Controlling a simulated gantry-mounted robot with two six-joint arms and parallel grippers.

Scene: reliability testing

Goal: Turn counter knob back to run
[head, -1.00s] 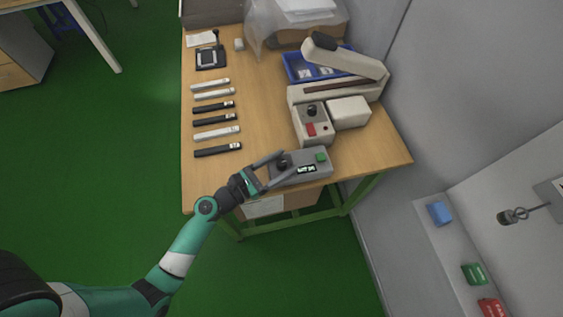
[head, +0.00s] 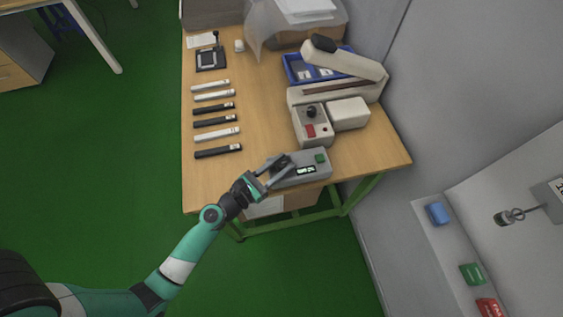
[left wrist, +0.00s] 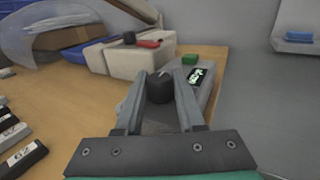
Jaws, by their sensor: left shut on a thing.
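The counter is a grey box (head: 318,174) at the front edge of the table, with a green button (head: 320,157) and a small lit display (head: 306,170). Its black knob (left wrist: 160,88) shows in the left wrist view between my fingers, with a light mark on top. My left gripper (head: 281,166) reaches in from the front left and is shut on this knob. In the left wrist view the fingers (left wrist: 161,92) stand on either side of it. In the head view the fingers partly hide the knob. My right gripper is in neither view.
Behind the counter stands a beige machine (head: 341,82) with a control box (head: 312,125) bearing a black knob and red switch. Several black and white strips (head: 217,134) lie on the left. A blue tray (head: 296,66) is at the back. The table's middle is clear.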

